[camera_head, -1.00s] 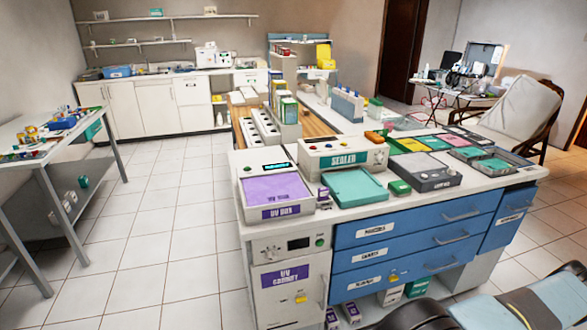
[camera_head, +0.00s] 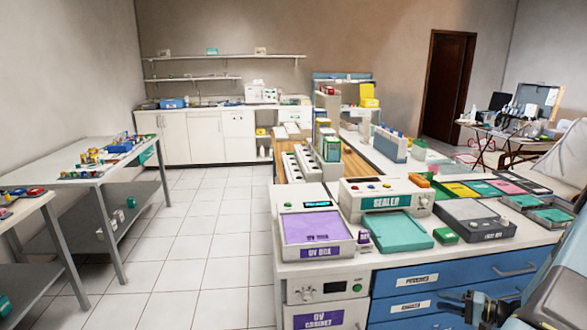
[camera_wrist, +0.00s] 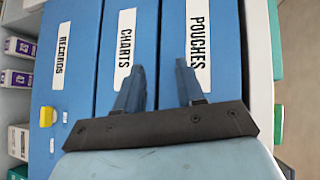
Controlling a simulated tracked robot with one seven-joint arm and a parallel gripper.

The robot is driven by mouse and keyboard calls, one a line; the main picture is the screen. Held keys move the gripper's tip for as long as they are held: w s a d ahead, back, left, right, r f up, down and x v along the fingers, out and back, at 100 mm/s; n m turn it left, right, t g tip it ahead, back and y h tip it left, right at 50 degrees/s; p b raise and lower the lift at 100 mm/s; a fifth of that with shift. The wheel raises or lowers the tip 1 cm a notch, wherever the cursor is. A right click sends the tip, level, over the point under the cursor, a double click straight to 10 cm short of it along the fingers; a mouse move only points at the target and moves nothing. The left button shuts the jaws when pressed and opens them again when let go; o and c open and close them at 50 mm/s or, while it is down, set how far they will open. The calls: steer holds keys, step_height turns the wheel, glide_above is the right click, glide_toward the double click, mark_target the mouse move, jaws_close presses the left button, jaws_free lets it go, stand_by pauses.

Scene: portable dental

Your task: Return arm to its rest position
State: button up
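My gripper (camera_head: 482,308) shows at the lower right of the head view, in front of the blue drawers of the white counter (camera_head: 412,262). In the wrist view my gripper (camera_wrist: 159,78) has two blue fingers standing apart, with nothing between them, so it is open and empty. Behind the fingers are the blue drawer fronts, labelled POUCHES (camera_wrist: 222,85), CHARTS (camera_wrist: 110,85) and RECORDS (camera_wrist: 50,100), turned sideways in this view. I cannot tell the exact gap to the drawers. Part of my arm fills the head view's lower right edge.
The counter top holds a UV box (camera_head: 312,232), a sealer (camera_head: 385,195), a teal tray (camera_head: 397,231) and a light box (camera_head: 475,220). A side table (camera_head: 75,174) with small items stands at the left. The tiled floor (camera_head: 190,240) between is clear.

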steer(key=s+a+r+n+g+h, duration=0.1)
steer(key=a+r+n+g, duration=0.15)
steer(key=a+r, duration=0.5)
steer(key=s+a+r+n+g+h, duration=0.15)
steer(key=a+r+g, duration=0.3)
steer(key=r, duration=0.65)
steer(key=a+r+n+g+h, duration=0.2)
steer(key=a+r, duration=0.5)
steer(key=r, duration=0.2)
steer(key=s+a+r+n+t+h, duration=0.1)
steer(key=s+a+r+t+h, duration=0.1)
steer(key=s+r, duration=0.6)
steer(key=s+a+r+t+h, duration=0.2)
steer(key=s+a+r+h, duration=0.3)
steer(key=s+a+r, duration=0.2)
steer(key=shift+s+a+r+n+t, duration=0.35)
steer(key=shift+s+r, duration=0.95)
steer(key=shift+s, duration=1)
steer(key=shift+h, duration=0.25)
